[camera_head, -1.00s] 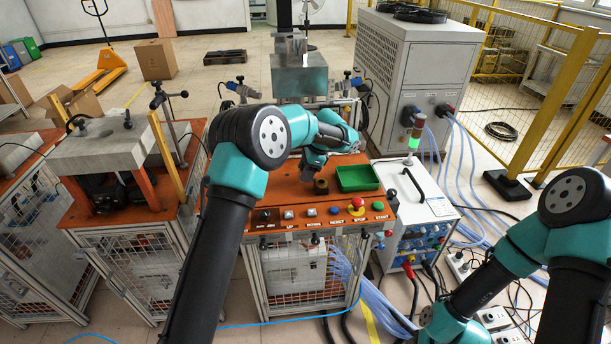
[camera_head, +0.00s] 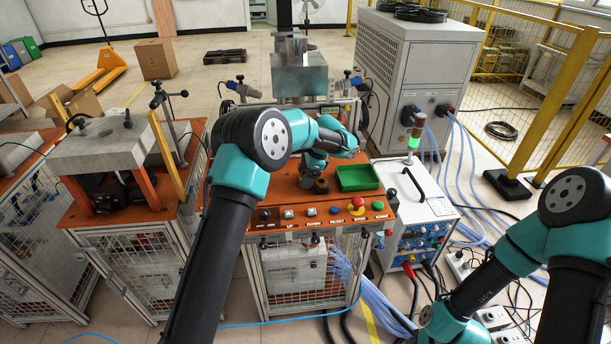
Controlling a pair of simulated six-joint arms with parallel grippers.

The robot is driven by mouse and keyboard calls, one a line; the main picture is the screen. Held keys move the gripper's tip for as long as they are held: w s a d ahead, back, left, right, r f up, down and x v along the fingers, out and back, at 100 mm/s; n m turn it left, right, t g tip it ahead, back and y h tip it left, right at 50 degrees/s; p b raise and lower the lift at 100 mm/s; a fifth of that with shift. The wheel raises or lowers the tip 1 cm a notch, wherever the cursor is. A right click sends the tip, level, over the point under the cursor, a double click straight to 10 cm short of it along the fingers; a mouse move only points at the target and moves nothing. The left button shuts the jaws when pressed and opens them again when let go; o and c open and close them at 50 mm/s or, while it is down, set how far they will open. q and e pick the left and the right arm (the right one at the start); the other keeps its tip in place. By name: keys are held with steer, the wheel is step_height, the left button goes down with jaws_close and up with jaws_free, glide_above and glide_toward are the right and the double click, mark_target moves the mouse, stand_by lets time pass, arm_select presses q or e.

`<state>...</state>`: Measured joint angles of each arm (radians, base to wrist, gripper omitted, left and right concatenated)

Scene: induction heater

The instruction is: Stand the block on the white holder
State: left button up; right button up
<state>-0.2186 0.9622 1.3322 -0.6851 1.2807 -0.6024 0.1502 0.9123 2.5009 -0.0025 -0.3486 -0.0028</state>
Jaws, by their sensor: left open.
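My left gripper (camera_head: 309,181) points down over the orange bench top, just left of the green tray. It is open, and its fingers are small and partly hidden by its own wrist. A small dark brown piece (camera_head: 321,187) stands on the bench beside the fingertips; I cannot tell whether it is the block or whether the fingers touch it. I cannot make out a white holder; my left arm covers part of the bench top. My right arm is at the lower right, and its gripper is out of view.
The green tray (camera_head: 358,178) is on the bench at the right. A row of buttons with a red stop knob (camera_head: 357,203) runs along the front edge.

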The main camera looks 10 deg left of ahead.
arm_select(q)
steer(key=shift+r, duration=0.1)
steer(key=v, duration=1.2)
arm_select(e)
steer(key=o, duration=0.8)
